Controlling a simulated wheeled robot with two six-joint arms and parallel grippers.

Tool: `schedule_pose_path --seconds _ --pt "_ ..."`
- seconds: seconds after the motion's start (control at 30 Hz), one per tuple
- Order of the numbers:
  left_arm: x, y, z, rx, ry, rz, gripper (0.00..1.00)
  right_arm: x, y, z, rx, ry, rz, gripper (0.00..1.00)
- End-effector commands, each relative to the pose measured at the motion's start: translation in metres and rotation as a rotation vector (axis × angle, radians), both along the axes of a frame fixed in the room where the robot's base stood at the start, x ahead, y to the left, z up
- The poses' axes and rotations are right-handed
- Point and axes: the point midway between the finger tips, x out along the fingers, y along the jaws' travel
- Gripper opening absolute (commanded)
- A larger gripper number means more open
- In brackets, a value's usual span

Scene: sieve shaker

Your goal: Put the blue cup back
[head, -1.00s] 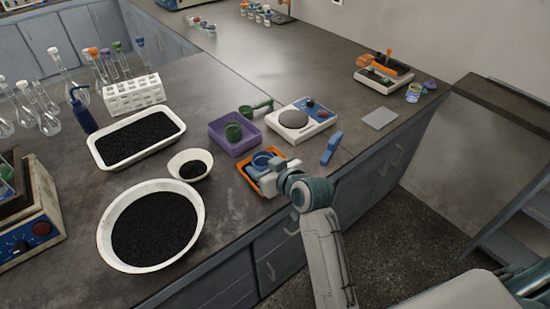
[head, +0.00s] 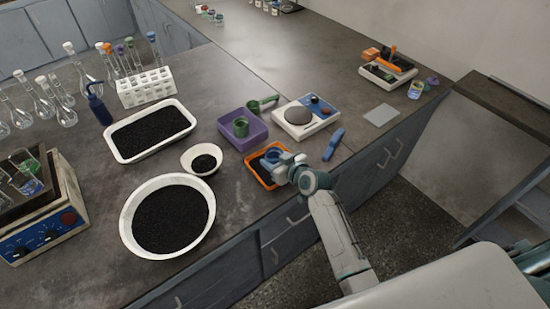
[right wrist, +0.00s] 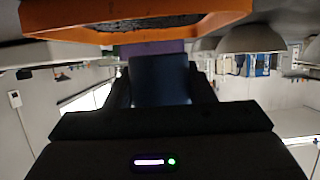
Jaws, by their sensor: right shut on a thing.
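My right gripper (head: 281,160) is shut on the blue cup from the near right side. In the right wrist view the dark blue cup wall (right wrist: 160,80) sits between the fingers, with the orange tray rim (right wrist: 70,45) at the top. I cannot tell whether the cup touches the tray floor. The gripper hides part of the cup and the tray's right side. My left gripper is not in view.
A white scale (head: 292,122) and a blue scoop (head: 333,145) lie to the right. White bowls (head: 126,222) of black grains are left. A grey pad (head: 381,115) lies farther right.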

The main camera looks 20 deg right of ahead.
Motion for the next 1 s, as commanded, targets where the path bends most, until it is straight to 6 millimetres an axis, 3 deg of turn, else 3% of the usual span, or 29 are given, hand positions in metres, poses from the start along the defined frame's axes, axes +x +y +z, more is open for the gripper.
schedule_pose_path --seconds 0.2,0.5,0.83,0.87,0.97,1.0 --pt "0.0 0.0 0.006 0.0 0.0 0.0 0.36 0.021 -0.007 -0.003 0.0 0.001 0.0 0.23" --pt "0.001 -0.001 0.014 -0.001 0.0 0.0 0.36 0.021 -0.007 -0.036 0.0 0.002 0.0 0.23" --pt "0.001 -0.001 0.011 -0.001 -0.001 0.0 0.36 0.02 -0.007 -0.04 -0.001 0.001 -0.001 0.23" --pt "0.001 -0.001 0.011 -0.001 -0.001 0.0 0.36 0.02 -0.007 -0.04 -0.001 0.001 -0.001 0.51" --pt "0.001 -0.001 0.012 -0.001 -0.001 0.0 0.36 0.02 -0.007 -0.039 -0.001 0.001 -0.001 0.7" --pt "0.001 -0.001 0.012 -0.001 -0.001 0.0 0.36 0.02 -0.007 -0.039 -0.001 0.001 -0.001 0.7"
